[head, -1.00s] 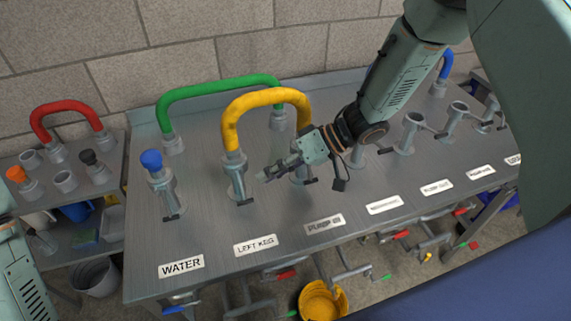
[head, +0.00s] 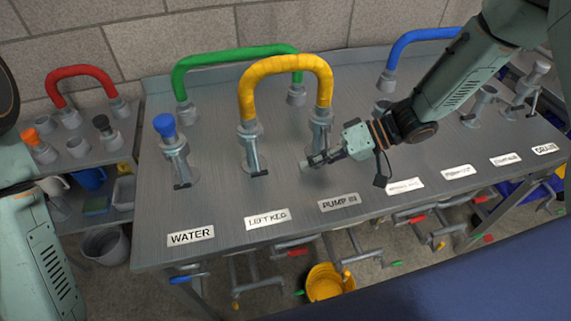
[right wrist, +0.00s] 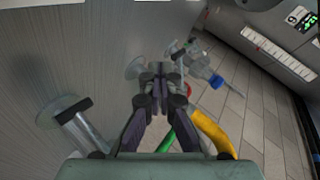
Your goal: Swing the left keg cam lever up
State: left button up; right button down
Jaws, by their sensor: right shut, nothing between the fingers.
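The left keg fitting (head: 250,140) is a grey metal post behind the LEFT KEG label (head: 268,219). One end of the yellow hose (head: 285,66) sits on it. Its cam lever (head: 257,165) points down along the front, with a dark grip at its low end near the table top. My right gripper (head: 308,164) is shut and empty, to the right of this lever and apart from it, in front of the pump-in fitting (head: 320,125). The shut fingers also show in the right wrist view (right wrist: 158,85). My left gripper is out of view.
The water fitting (head: 174,155) with a blue cap stands to the left. A green hose (head: 235,57) arches behind. More fittings stand to the right along the steel table (head: 220,205). A yellow bucket (head: 328,284) is on the floor below.

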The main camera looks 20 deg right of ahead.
aim_at(320, 201)
jog(key=s+f+m+t+y+b, duration=0.1)
jog(key=f, duration=0.1)
jog(key=s+f+m+b, duration=0.1)
jog(key=f+m+b, duration=0.1)
jog(key=s+d+f+m+t+y+b, duration=0.1)
jog(key=f+m+b, duration=0.1)
jog(key=f, duration=0.1)
jog(key=shift+s+t+y, duration=0.1)
jog(key=shift+t+y, duration=0.2)
jog(key=shift+d+r+m+t+y+b, duration=0.1)
jog(key=shift+d+m+t+y+b, duration=0.15)
jog(key=shift+m+t, duration=0.2)
jog(key=shift+d+m+t+y+b, duration=0.1)
jog(key=shift+m+t+b, duration=0.2)
jog(key=shift+m+t, duration=0.15)
jog(key=r, duration=0.1)
jog(key=r+m+t, duration=0.1)
jog(key=w+r+t, duration=0.1)
jog(key=shift+d+r+m+y, duration=0.2)
jog(key=shift+r+m+y, duration=0.1)
jog(key=shift+y, duration=0.05)
jog(key=shift+r+t, duration=0.3)
jog(key=shift+w+a, duration=0.1)
jog(key=shift+a, duration=0.1)
jog(key=b+x, duration=0.1)
jog(key=x, duration=0.6)
jog(key=shift+a+b, duration=0.2)
jog(key=shift+b, duration=0.2)
jog(key=shift+x, duration=1.1)
jog(key=shift+w+r, duration=0.1)
